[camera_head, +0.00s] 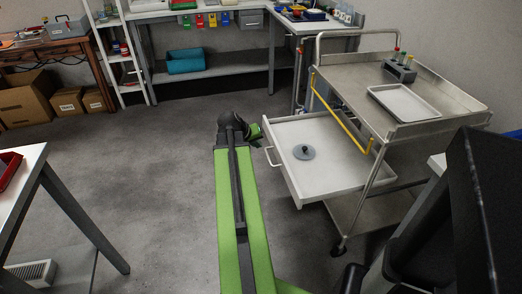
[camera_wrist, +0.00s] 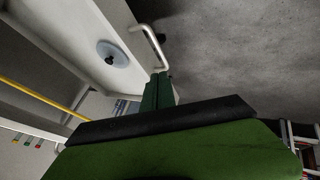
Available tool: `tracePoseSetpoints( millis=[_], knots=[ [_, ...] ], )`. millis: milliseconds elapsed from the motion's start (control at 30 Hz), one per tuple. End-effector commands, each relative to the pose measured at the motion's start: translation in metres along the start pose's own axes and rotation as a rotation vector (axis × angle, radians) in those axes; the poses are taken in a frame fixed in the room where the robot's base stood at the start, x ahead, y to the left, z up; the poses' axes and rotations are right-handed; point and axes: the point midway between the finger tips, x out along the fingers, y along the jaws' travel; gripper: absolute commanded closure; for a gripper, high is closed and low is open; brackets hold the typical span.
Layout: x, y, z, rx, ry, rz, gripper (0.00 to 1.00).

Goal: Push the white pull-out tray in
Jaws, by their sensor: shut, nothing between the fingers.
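The white pull-out tray (camera_head: 345,165) sticks out to the left from the metal cart. A round grey disc with a dark knob (camera_head: 304,152) lies in it. The tray's bar handle (camera_head: 271,158) is on its left front face. My gripper (camera_head: 257,136) is beside the far end of that front, partly hidden by my arm. In the wrist view my gripper (camera_wrist: 160,78) is shut and empty, its tips close to one end of the handle (camera_wrist: 154,45). I cannot tell whether they touch. The tray (camera_wrist: 85,32) and disc (camera_wrist: 113,54) also show there.
The cart (camera_head: 440,123) has a yellow rail (camera_head: 342,115) above the tray. On its top are a shallow metal tray (camera_head: 403,103) and a tube rack (camera_head: 399,71). A white table (camera_head: 25,170) stands at left. The floor (camera_head: 150,160) between is clear.

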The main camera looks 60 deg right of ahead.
Motion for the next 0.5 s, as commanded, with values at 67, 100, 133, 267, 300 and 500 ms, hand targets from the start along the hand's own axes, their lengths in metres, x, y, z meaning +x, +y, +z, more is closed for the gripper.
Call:
tracePoseSetpoints(
  millis=[67,100,133,267,300,500],
  knots=[
    [0.028,-0.004,0.003,0.002,-0.001,0.0,1.0],
    [0.037,-0.005,0.003,0.001,-0.001,0.0,1.0],
    [0.044,-0.005,0.003,0.001,-0.001,-0.001,1.0],
    [0.072,-0.005,0.003,0.002,-0.001,0.0,1.0],
    [0.08,-0.004,0.003,0.001,-0.001,0.0,1.0],
    [0.089,0.025,0.0,0.003,-0.002,0.0,1.0]
  ],
)
